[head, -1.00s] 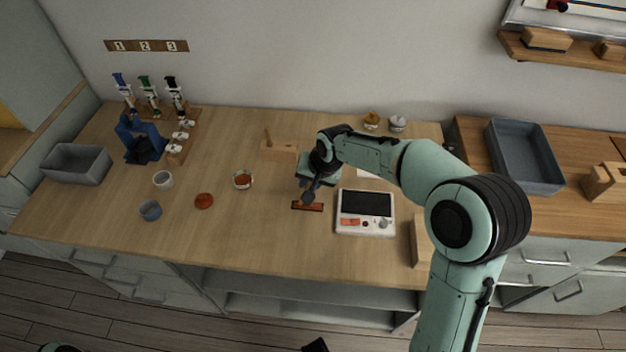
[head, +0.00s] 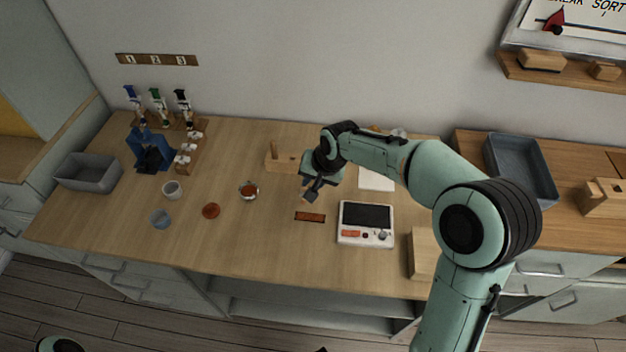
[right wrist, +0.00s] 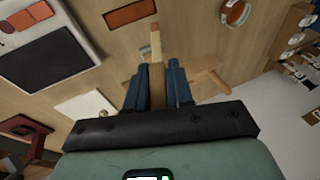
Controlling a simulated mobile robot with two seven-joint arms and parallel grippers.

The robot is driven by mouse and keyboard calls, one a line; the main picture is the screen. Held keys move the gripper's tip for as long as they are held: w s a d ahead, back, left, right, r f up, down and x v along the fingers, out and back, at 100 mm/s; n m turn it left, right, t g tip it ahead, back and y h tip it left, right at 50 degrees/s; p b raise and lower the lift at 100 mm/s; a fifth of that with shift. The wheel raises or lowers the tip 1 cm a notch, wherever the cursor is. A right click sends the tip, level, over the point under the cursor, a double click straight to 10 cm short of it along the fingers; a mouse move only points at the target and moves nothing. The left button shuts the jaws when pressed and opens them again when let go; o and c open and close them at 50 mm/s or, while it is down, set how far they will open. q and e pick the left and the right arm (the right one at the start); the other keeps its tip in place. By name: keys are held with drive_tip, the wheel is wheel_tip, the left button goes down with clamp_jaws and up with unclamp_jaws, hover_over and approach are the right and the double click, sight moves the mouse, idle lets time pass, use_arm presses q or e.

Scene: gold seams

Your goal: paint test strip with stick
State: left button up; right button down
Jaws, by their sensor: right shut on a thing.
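My right gripper (head: 311,194) is shut on a thin wooden stick (right wrist: 156,50), which points out between its blue fingers (right wrist: 157,80) in the right wrist view. The stick's end looks reddish. The test strip (head: 310,216) is a flat reddish-brown rectangle lying on the table, just in front of the gripper. It also shows in the right wrist view (right wrist: 130,14), beside the stick's end; the stick appears clear of it. A small cup of reddish-brown material (head: 249,191) stands to the left. My left gripper is not visible.
A white device with a dark screen (head: 366,222) sits right of the strip. A wooden block holder (head: 283,164) and white sheet (head: 375,180) lie behind. A red-brown disc (head: 211,211), grey cup (head: 160,218) and white cup (head: 172,190) stand left. The table's front is clear.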

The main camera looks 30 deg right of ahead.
drive_tip(key=shift+r, duration=0.1)
drive_tip(key=shift+r+p, duration=1)
drive_tip(key=shift+r, duration=0.45)
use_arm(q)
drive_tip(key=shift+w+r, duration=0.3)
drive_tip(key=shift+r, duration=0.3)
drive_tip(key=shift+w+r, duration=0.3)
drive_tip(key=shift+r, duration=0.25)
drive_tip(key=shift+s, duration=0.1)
use_arm(e)
drive_tip(key=shift+s, duration=0.1)
drive_tip(key=shift+f, duration=0.1)
